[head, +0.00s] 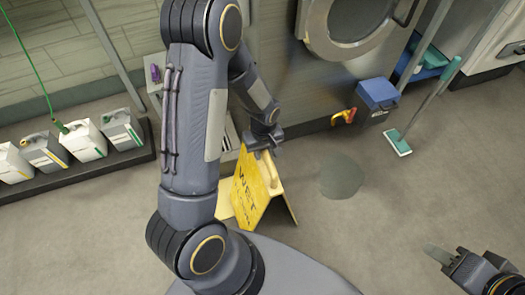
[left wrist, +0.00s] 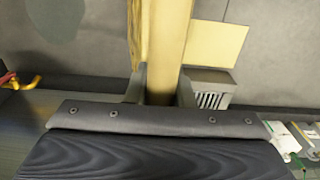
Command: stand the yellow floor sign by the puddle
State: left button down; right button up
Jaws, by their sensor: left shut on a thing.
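The yellow floor sign (head: 250,190), with dark "WET" lettering on its face, is upright with its two panels spread apart. My left gripper (head: 264,148) is shut on the sign's top, and in the left wrist view the fingers (left wrist: 161,88) sit on both sides of its yellow top part (left wrist: 167,40). I cannot tell whether its lower edges touch the floor. The puddle (head: 341,180) is a dark grey-green round patch on the floor, to the right of the sign and apart from it. My right gripper (head: 443,256) is at the bottom right, away from both; its jaw opening is unclear.
A blue box (head: 377,98) and a red-and-yellow item (head: 344,116) lie behind the puddle by the machine. A mop with a teal head (head: 397,143) stands to the right. Several jugs (head: 84,140) line a low shelf at left.

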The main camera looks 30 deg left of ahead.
pick_arm(q)
jog(key=shift+f, duration=0.2)
jog(key=c, duration=1.3)
grip_release()
jog(key=shift+o, duration=0.2)
jog(key=shift+r, duration=0.1)
jog(key=shift+r, duration=0.5)
notch_tip(320, 180, up, 11)
jog(key=p, duration=0.3)
jog(key=shift+r+p, duration=0.1)
jog(key=shift+p, duration=0.2)
jog(key=s+d+r+m+t+h, duration=0.2)
jog(key=s+r+m, duration=0.2)
jog(key=s+r, duration=0.4)
jog(key=s+d+r+m+t+h, duration=0.1)
jog(key=s+d+r+m+t, duration=0.1)
jog(key=s+r, duration=0.6)
jog(key=shift+s+m+t+h, duration=0.45)
jog(key=shift+m+t, duration=0.35)
jog(key=shift+m, duration=0.4)
